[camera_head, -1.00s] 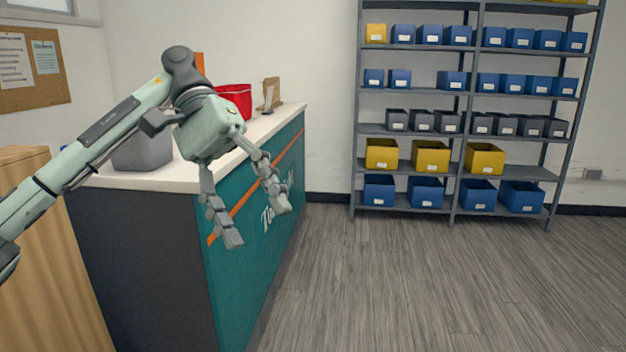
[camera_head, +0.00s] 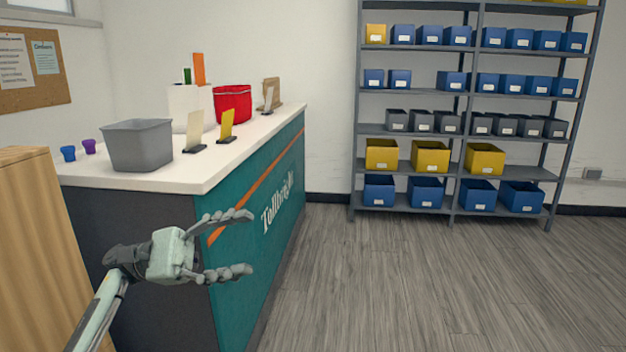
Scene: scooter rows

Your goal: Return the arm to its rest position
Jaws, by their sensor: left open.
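My left gripper (camera_head: 250,243) is open and empty in the head view. Its two jointed fingers point to the right, one above the other, in front of the dark and teal side of the counter and below the level of its white top. My left arm (camera_head: 98,318) comes in from the bottom left. My right gripper is not in view.
The counter (camera_head: 180,180) holds a grey bin (camera_head: 139,147), a blue cup (camera_head: 68,153), a purple cup (camera_head: 89,146), a red container (camera_head: 232,104) and card stands. A wooden cabinet (camera_head: 35,250) stands at left. A shelf rack (camera_head: 462,130) with bins stands behind open floor (camera_head: 430,280).

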